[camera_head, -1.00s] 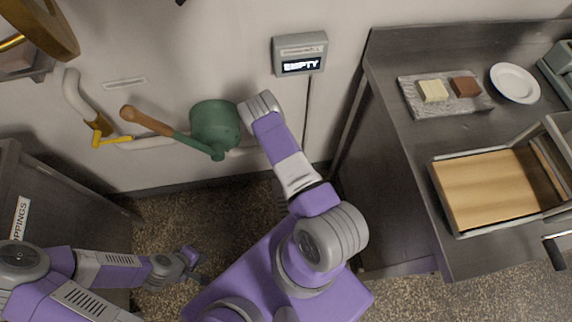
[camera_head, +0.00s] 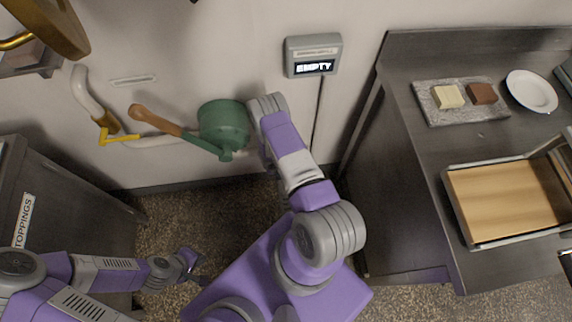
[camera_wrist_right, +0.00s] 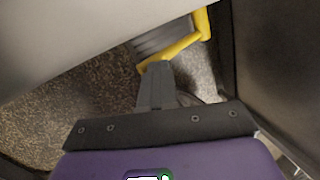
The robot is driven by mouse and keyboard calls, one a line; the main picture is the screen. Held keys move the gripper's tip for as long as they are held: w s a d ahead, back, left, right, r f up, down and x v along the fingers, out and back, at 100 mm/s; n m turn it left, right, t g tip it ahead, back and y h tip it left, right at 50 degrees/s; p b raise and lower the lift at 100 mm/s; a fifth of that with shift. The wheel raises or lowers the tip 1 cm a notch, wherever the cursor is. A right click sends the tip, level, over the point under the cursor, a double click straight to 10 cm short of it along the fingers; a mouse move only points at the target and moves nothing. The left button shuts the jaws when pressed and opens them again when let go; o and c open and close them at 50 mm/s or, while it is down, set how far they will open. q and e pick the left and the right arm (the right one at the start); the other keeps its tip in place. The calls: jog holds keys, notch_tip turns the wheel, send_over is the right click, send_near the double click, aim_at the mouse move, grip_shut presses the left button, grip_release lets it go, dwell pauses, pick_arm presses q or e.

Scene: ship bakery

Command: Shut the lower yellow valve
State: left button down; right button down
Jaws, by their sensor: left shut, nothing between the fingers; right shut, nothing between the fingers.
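A yellow valve handle (camera_head: 120,138) sticks out to the right from a brass fitting on the white wall pipe in the head view. In the right wrist view, a bent yellow bar (camera_wrist_right: 185,45) lies just beyond my right gripper (camera_wrist_right: 157,68); I cannot tell whether it is the same handle. The right gripper is shut and empty. Its tips overlap the bar's near end in the picture; contact is unclear. In the head view its fingers are hidden behind my right wrist, beside the green pot. My left gripper (camera_head: 192,265) is shut and empty, low over the floor.
A green pot (camera_head: 223,124) with a wooden handle (camera_head: 155,120) is at the wall, near the pipe. A grey box (camera_head: 314,55) reading EMPTY hangs above. A metal counter (camera_head: 425,165) with a wooden-based tray (camera_head: 462,238) stands right; a TOPPINGS cabinet (camera_head: 50,185) stands left.

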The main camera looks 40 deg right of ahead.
jog(key=shift+w+a+f, duration=0.15)
jog(key=shift+f, duration=0.15)
dwell(0.5)
jog(key=w+a+r+p, duration=0.2)
jog(key=a+r+p, duration=0.3)
jog(key=r, duration=0.5)
jog(key=shift+w+a, duration=0.3)
jog(key=shift+a, duration=0.3)
